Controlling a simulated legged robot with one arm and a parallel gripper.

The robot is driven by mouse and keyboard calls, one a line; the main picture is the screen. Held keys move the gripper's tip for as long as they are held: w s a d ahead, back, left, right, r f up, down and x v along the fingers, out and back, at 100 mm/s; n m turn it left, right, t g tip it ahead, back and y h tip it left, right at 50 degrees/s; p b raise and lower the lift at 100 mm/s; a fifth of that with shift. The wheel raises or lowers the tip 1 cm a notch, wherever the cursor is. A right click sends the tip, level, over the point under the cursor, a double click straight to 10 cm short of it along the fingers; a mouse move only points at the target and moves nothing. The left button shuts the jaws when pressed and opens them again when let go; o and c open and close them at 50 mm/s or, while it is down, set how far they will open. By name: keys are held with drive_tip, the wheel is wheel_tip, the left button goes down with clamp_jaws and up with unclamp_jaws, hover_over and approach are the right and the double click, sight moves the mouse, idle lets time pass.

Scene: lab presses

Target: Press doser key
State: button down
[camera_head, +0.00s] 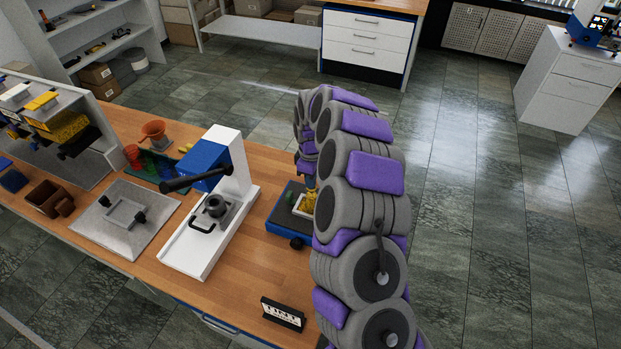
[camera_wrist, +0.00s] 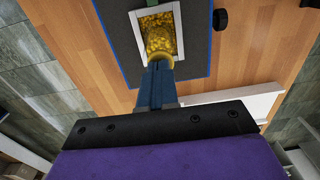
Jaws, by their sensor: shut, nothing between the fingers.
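The doser appears to be the dark, blue-edged base (camera_head: 281,222) on the bench, partly hidden behind my arm. In the wrist view this base (camera_wrist: 118,42) carries a white square frame (camera_wrist: 137,77) around a yellow, grainy surface (camera_wrist: 145,67). My gripper (camera_wrist: 159,66) is shut and empty, its blue fingers reaching over the frame's near edge. A yellow rounded piece (camera_wrist: 159,40) shows at their tips, over the yellow surface; I cannot tell whether it belongs to the fingers or the doser, or whether they touch. No part is clearly identifiable as the key.
A white press (camera_head: 206,243) with a blue head and black lever stands left of the doser. A black knob (camera_head: 297,243) sits at the base's front edge. A small black sign (camera_head: 283,314) stands at the bench front. Bare wood (camera_head: 245,283) lies between.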

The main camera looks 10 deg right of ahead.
drive_tip(key=shift+s+d+f, duration=0.15)
drive_tip(key=shift+s+f, duration=0.1)
drive_tip(key=shift+f, duration=0.1)
drive_tip(key=shift+w+r, duration=0.1)
drive_tip(key=shift+r, duration=0.2)
wheel_tip(320, 180, up, 17)
drive_tip(key=shift+w+r+p, duration=0.15)
drive_tip(key=shift+w+p, duration=0.15)
drive_tip(key=shift+w, duration=0.1)
drive_tip(key=f+b, duration=0.1)
drive_tip(key=b, duration=0.2)
drive_tip(key=shift+w+f, duration=0.15)
drive_tip(key=shift+f, duration=0.15)
drive_tip(key=shift+f, duration=0.1)
idle(0.4)
